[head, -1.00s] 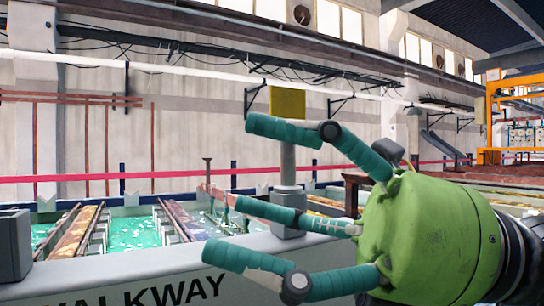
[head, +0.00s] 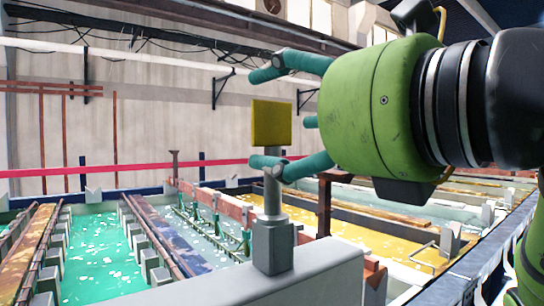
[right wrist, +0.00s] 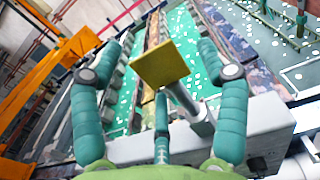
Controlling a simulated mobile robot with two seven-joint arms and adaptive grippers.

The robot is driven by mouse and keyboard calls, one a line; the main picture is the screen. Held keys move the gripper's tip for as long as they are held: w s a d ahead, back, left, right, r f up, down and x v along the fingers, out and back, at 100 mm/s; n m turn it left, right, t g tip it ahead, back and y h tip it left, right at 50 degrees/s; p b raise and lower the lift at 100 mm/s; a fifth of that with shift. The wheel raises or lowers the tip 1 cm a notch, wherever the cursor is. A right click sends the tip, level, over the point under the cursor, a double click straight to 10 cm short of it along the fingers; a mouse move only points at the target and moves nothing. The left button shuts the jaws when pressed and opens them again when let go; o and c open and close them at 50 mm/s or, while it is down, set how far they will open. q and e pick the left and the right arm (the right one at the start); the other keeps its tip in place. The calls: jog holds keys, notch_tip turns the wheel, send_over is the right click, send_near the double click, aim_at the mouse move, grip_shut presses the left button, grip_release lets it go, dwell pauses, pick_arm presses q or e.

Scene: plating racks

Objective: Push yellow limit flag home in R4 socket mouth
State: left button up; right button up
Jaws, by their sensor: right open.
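The yellow limit flag (head: 271,123) is a square plate on top of an upright grey post (head: 272,195). The post's foot meets a grey socket block (head: 273,246) on the near wall; how deep it sits cannot be told, and no R4 label shows. My right gripper (head: 283,115) is open, its teal fingers spread above and below the flag from the right. The lower fingertip overlaps the post in the picture; contact is unclear. In the right wrist view the flag (right wrist: 160,63) shows between the spread fingers, with nothing held. My left gripper is not in view.
A light grey wall (head: 315,280) runs along the front. Behind it lie tanks of green liquid (head: 95,255) and yellow liquid (head: 375,232) with rusty rails between. A red line (head: 120,170) crosses behind. Open air surrounds the flag on its left.

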jog(key=shift+x, duration=1.15)
grip_shut()
jog(key=shift+r, duration=0.1)
